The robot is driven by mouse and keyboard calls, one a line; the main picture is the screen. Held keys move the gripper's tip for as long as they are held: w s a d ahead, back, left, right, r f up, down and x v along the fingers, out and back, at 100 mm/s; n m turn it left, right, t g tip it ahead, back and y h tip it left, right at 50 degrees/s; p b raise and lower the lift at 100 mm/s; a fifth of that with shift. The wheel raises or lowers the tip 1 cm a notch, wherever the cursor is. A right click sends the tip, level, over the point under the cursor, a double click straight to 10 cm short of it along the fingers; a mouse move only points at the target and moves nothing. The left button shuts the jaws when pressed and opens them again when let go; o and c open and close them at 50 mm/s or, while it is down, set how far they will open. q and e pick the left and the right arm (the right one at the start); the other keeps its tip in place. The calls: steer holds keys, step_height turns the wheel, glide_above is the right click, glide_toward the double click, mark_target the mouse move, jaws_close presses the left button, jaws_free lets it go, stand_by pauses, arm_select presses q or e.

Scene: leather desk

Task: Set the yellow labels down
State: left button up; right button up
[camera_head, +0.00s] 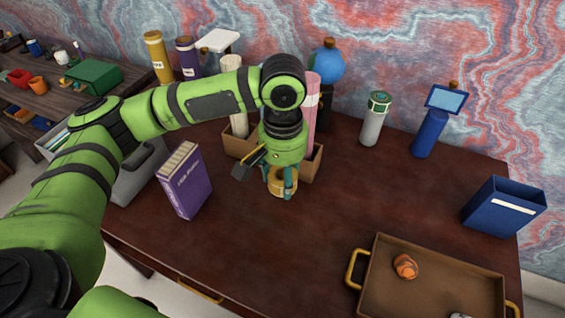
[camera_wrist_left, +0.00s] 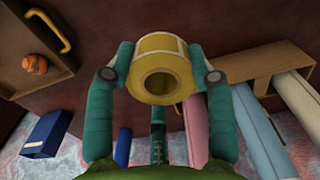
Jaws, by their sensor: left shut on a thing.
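The yellow labels are a yellow roll with a hollow core (camera_wrist_left: 160,72), seen between the teal fingers in the left wrist view. In the head view the roll (camera_head: 283,183) is at the tip of my left gripper (camera_head: 281,180), over the middle of the dark desk (camera_head: 330,215). My left gripper (camera_wrist_left: 160,78) is shut on the roll, with a finger on each side. I cannot tell whether the roll touches the desk. My right gripper is not in view.
A brown holder (camera_head: 312,162) with tall rolls stands just behind the gripper. A purple book (camera_head: 186,182) stands to the left. A brown tray (camera_head: 430,250) with an orange object (camera_head: 405,266) lies at the front right. A blue box (camera_head: 502,207) stands at the right. Bare desk lies between gripper and tray.

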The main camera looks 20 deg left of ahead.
arm_select(q)
steer(key=w+d+f+n+b, duration=0.1)
steer(key=w+d+f+n, duration=0.25)
steer(key=d, duration=0.35)
steer(key=w+a+f, duration=0.1)
steer(key=a+f, duration=0.1)
steer(key=a, duration=0.1)
steer(key=a+f, duration=0.2)
steer(key=a, duration=0.2)
steer(key=w+a+f+p, duration=0.1)
steer(key=a+f, duration=0.1)
steer(key=a, duration=0.2)
steer(key=shift+w+a+f, duration=0.15)
steer(key=shift+w, duration=0.15)
steer(key=shift+a+f, duration=0.1)
steer(key=shift+f, duration=0.1)
steer(key=shift+f+p, duration=0.35)
steer(key=shift+f, duration=1.55)
steer(key=shift+f, duration=0.1)
steer(key=o, duration=1.3)
steer(key=shift+c, duration=0.2)
